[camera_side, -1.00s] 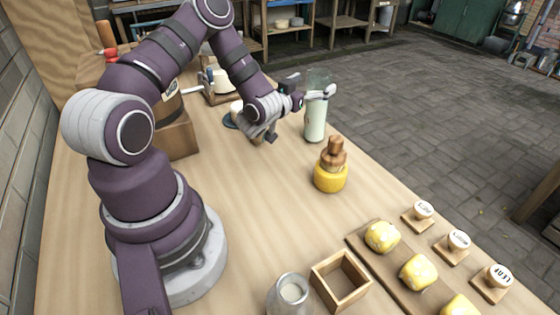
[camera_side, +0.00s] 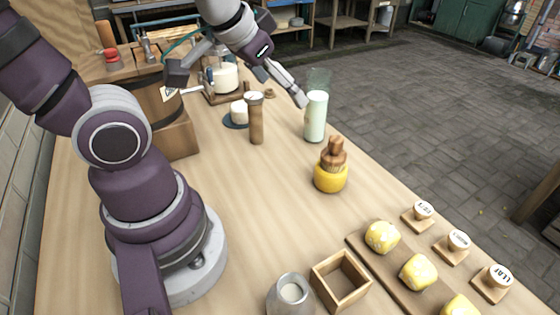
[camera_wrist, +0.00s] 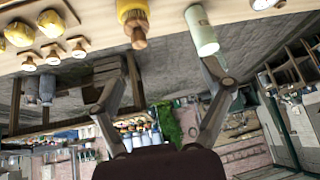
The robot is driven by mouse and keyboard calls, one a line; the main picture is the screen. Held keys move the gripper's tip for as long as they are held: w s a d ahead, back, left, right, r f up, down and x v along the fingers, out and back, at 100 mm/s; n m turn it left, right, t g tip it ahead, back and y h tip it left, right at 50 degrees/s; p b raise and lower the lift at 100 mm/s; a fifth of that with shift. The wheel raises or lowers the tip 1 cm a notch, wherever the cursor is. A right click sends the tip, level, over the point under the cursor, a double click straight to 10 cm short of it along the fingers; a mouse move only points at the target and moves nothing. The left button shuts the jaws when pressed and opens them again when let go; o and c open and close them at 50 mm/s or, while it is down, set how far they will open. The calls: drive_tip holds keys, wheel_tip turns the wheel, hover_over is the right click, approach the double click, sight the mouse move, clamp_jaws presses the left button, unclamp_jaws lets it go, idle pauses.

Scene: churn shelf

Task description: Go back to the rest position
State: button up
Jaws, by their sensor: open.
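My gripper (camera_side: 240,90) is in the upper part of the side view, raised above the back of the table. Its two fingers are spread wide with nothing between them. In the wrist view my gripper (camera_wrist: 168,58) also shows open and empty, with the table edge and the room beyond it. A wooden cylinder with a pale top (camera_side: 256,120) stands upright on the table below the gripper, apart from it. A tall glass of pale milky liquid (camera_side: 316,118) stands to the right, close to the right finger in the picture; I cannot tell the exact gap.
A yellow pot with a wooden top (camera_side: 331,178) stands mid-table. Yellow lumps lie on a board (camera_side: 359,240), with round stamps (camera_side: 458,241) beside it. An open wooden box (camera_side: 341,281) and a jar (camera_side: 290,293) are in front.

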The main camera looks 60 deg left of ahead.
drive_tip(key=shift+m+g+h, duration=0.6)
drive_tip(key=shift+m+h, duration=0.2)
drive_tip(key=s+d, duration=0.2)
drive_tip(key=s, duration=0.2)
drive_tip(key=shift+s+d+r, duration=0.1)
drive_tip(key=shift+s+d, duration=0.15)
drive_tip(key=shift+d, duration=0.15)
